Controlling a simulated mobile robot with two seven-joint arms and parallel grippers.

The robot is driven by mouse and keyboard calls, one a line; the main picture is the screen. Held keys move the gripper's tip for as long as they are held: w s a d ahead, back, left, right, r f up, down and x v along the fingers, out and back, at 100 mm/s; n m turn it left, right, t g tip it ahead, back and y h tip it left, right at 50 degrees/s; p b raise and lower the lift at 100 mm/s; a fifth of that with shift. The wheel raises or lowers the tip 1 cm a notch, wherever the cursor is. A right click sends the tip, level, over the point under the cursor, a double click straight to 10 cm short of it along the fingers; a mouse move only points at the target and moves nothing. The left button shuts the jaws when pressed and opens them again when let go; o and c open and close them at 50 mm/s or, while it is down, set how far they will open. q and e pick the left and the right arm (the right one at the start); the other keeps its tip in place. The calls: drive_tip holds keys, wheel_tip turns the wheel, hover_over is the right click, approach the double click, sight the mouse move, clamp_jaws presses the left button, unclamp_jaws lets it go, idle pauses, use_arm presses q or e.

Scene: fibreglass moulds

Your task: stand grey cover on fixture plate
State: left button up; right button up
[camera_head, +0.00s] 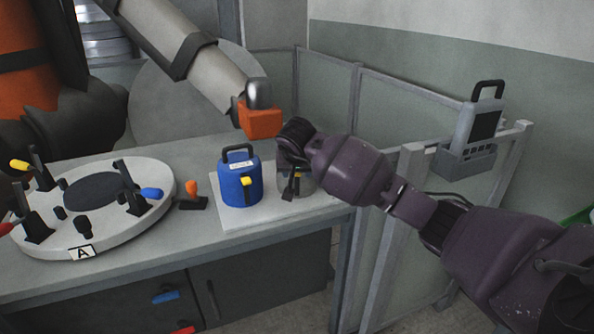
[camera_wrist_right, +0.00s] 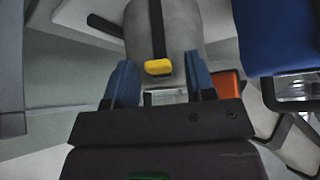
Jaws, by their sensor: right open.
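The grey cover (camera_head: 308,184) stands on a pale board at the right end of the bench, largely hidden by my right gripper (camera_head: 291,184). In the right wrist view the grey cover (camera_wrist_right: 188,22) shows a dark strap and a yellow tab. There my right gripper (camera_wrist_right: 160,72) is open, its two blue fingers on either side of the tab; I cannot tell whether they touch the cover. The round fixture plate (camera_head: 146,178), labelled A, lies on the bench at the left with a dark central disc. My left gripper is not in view.
A blue cover (camera_head: 239,188) with a black handle stands just left of the grey one on the pale board (camera_head: 240,221). Several clamps ring the fixture plate. An orange-ended arm (camera_head: 262,122) hangs above the covers. Fence panels (camera_head: 400,125) stand behind the bench.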

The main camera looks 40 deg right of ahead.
drive_tip(key=p+v, duration=0.2)
drive_tip(key=v, duration=0.9)
drive_tip(key=s+a+f+m+g+y, duration=0.1)
drive_tip(key=s+a+f+m+y, duration=0.1)
drive_tip(key=s+a+f+y, duration=0.4)
drive_tip(key=s+a+f+m+g+y, duration=0.25)
drive_tip(key=a+f+y, duration=0.25)
drive_tip(key=a+f, duration=0.4)
drive_tip(key=s+a+r+m+t+y, duration=0.1)
drive_tip(key=s+a+m+t+y, duration=0.3)
drive_tip(key=s+a+m+y, duration=0.7)
drive_tip(key=s+d+f+m+t+h, duration=0.1)
drive_tip(key=d+f+m+t+h, duration=0.35)
drive_tip(key=m, duration=1.15)
drive_tip(key=s+d+f+m+t+h, duration=0.15)
drive_tip(key=d+m+t+h, duration=0.55)
drive_tip(key=m, duration=0.8)
drive_tip(key=s+d+f+m+g+h, duration=0.3)
drive_tip(key=s+f+m+g+h, duration=0.3)
drive_tip(key=s+f+m, duration=0.6)
drive_tip(key=f+m, duration=0.1)
drive_tip(key=m, duration=0.4)
drive_tip(key=shift+s+g, duration=0.25)
drive_tip(key=shift+g, duration=0.15)
